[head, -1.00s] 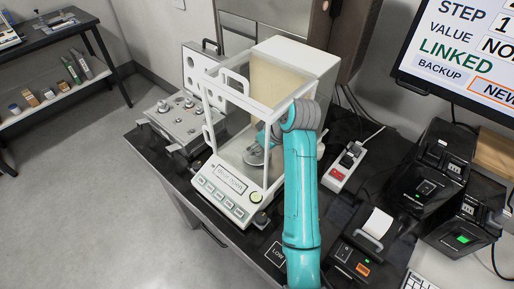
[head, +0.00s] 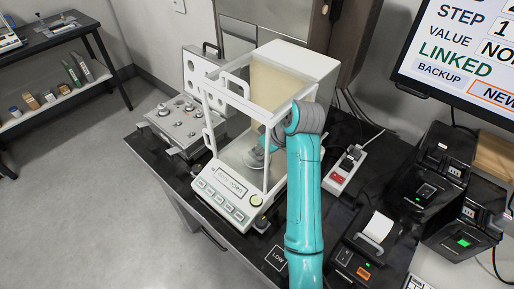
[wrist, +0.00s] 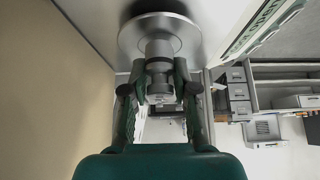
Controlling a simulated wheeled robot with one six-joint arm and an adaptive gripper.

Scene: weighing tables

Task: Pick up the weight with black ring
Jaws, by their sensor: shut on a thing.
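My gripper (wrist: 160,70) is shut on a grey metal weight (wrist: 158,47) in the wrist view. The weight is at or just over the round metal pan (wrist: 130,38) of the balance; I cannot tell whether they touch. In the head view my arm reaches through the right side of the glass-walled balance (head: 322,62), and the gripper end is largely hidden. The pan (head: 254,160) partly shows inside.
An open weight case (head: 165,137) with several metal weights stands left of the balance. The balance's white frame surrounds my gripper closely. A power strip (head: 345,170), a small printer (head: 372,240) and black devices (head: 430,175) stand to the right.

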